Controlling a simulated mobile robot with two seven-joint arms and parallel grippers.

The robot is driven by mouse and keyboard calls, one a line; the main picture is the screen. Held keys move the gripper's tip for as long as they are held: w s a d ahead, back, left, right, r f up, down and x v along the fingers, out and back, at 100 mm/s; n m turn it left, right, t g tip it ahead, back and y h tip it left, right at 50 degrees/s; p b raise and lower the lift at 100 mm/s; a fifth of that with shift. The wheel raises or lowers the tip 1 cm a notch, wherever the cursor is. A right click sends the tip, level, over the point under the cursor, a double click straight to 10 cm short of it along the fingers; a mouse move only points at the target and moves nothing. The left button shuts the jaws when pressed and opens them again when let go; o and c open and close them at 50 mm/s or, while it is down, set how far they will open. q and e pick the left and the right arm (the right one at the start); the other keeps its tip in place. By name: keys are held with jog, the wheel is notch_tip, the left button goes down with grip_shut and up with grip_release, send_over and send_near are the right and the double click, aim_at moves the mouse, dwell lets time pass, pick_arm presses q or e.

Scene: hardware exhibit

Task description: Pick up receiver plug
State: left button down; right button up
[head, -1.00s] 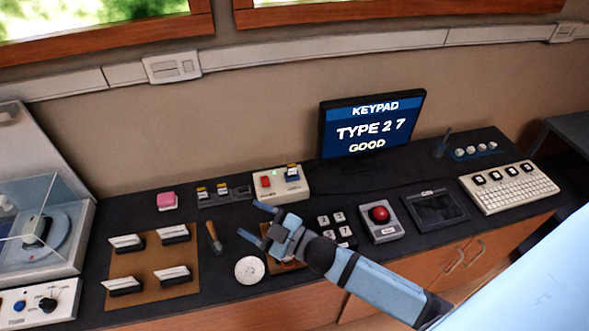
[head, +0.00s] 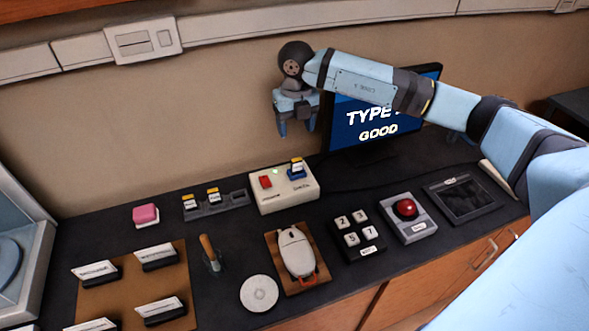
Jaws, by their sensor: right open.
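A cream box (head: 272,196) with a red switch (head: 266,181) and a small green light stands near the back of the counter. I cannot tell by label which one is the receiver plug. My right gripper (head: 297,132) points down, open and empty, above and apart from the box. My left gripper is out of view.
The monitor (head: 372,145) stands right of my right gripper, partly behind my arm. A mouse (head: 296,252) on a wooden pad, a keypad (head: 357,233), a red button (head: 405,208), a white disc (head: 259,293) and a wooden-handled tool (head: 208,248) lie in front.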

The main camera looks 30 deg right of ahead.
aim_at(297, 160)
notch_tip(297, 160, down, 13)
jog(key=shift+s+d+f+p, duration=0.1)
jog(key=shift+f+p, duration=0.1)
jog(key=shift+p, duration=0.1)
jog(key=c, duration=1)
